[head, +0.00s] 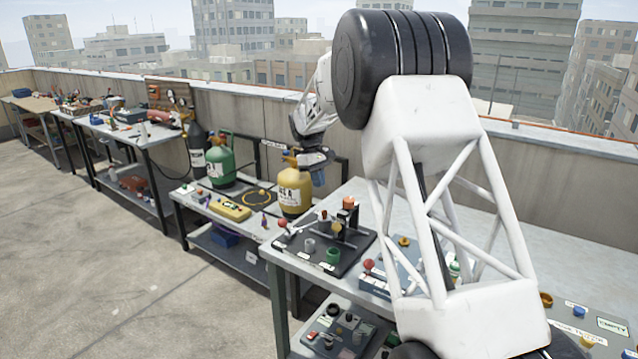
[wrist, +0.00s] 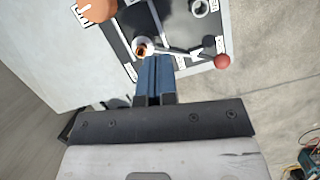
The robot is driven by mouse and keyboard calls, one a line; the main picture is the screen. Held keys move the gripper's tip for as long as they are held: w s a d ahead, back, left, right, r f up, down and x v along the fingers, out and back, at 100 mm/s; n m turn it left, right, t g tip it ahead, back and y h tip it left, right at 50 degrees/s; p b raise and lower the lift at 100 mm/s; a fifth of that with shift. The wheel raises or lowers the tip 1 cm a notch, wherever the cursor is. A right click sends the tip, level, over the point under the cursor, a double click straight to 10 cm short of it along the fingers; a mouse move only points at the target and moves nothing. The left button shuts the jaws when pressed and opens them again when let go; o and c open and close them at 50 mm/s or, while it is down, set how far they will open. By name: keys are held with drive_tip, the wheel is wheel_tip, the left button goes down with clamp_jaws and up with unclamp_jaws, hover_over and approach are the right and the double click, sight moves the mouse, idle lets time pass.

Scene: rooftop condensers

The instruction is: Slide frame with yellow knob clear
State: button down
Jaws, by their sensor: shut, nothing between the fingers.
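My gripper (head: 318,178) is shut and empty, its blue fingers pointing down above the far side of a dark board (head: 298,257). In the wrist view the shut fingertips (wrist: 153,62) appear just beside a pale ring with an orange centre (wrist: 142,48); whether they touch it I cannot tell. A yellow knob (head: 337,228) shows on the board in the head view, below and right of the fingers. The frame under it is too small to make out.
A grey cup (head: 309,245) and a green cup (head: 333,254) stand at the board's near side. A yellow cylinder (head: 293,191) stands left of my gripper. My arm hides part of the bench.

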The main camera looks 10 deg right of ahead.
sight(345, 224)
drive_tip(key=shift+w+a+f, duration=0.2)
drive_tip(key=shift+w+a, duration=0.45)
drive_tip(key=shift+f, duration=0.1)
drive_tip(key=s+d+f, duration=0.4)
drive_tip(key=s+f, duration=0.1)
drive_tip(key=f, duration=0.5)
drive_tip(key=shift+s, duration=0.4)
